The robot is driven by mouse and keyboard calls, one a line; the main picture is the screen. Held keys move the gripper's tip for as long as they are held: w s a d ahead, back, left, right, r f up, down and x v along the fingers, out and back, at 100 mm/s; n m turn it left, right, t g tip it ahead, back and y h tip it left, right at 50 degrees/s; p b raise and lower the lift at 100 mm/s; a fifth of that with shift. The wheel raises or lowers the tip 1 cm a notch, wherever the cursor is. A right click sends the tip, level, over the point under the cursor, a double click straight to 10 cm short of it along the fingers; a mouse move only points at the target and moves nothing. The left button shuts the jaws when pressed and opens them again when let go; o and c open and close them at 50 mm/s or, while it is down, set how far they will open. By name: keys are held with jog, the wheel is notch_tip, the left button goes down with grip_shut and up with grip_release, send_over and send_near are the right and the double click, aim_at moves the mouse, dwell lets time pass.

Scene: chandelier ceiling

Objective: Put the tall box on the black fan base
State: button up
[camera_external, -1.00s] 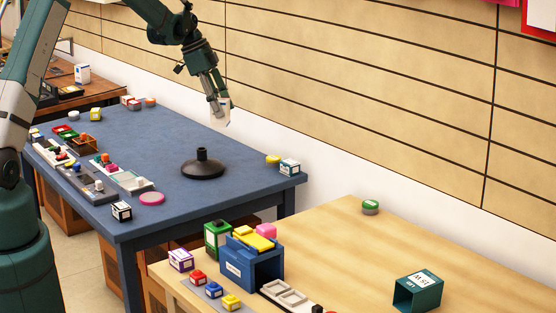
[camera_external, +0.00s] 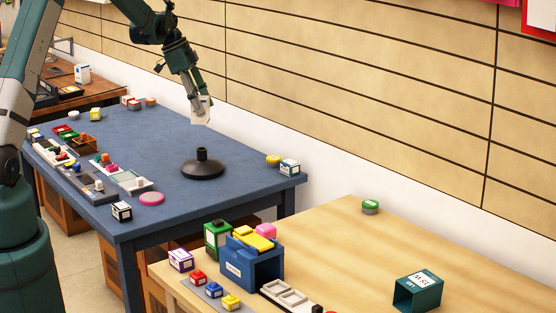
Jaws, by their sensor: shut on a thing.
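The black fan base (camera_external: 203,168) is a round, low disc with a short upright post in its centre. It stands on the blue table, right of the middle. My gripper (camera_external: 198,106) is above the table, behind and above the fan base. It is shut on a pale, whitish box (camera_external: 202,112), seemingly the tall box, which hangs below the fingers, slightly tilted. The box is apart from the fan base, with a clear gap between them. The fingers partly hide the box's upper part.
On the blue table (camera_external: 238,193), a yellow round item (camera_external: 273,159) and a small white box (camera_external: 290,168) stand right of the fan base. A pink disc (camera_external: 151,198) lies at the front. Several trays with small items fill the left. The paneled wall rises close behind.

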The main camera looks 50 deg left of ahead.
aim_at(201, 120)
jog(key=shift+f, duration=2.7)
jog(key=shift+f, duration=0.1)
jog(key=shift+f, duration=1.75)
jog(key=shift+f, duration=0.15)
jog(key=o, duration=0.9)
jog(key=v, duration=1.2)
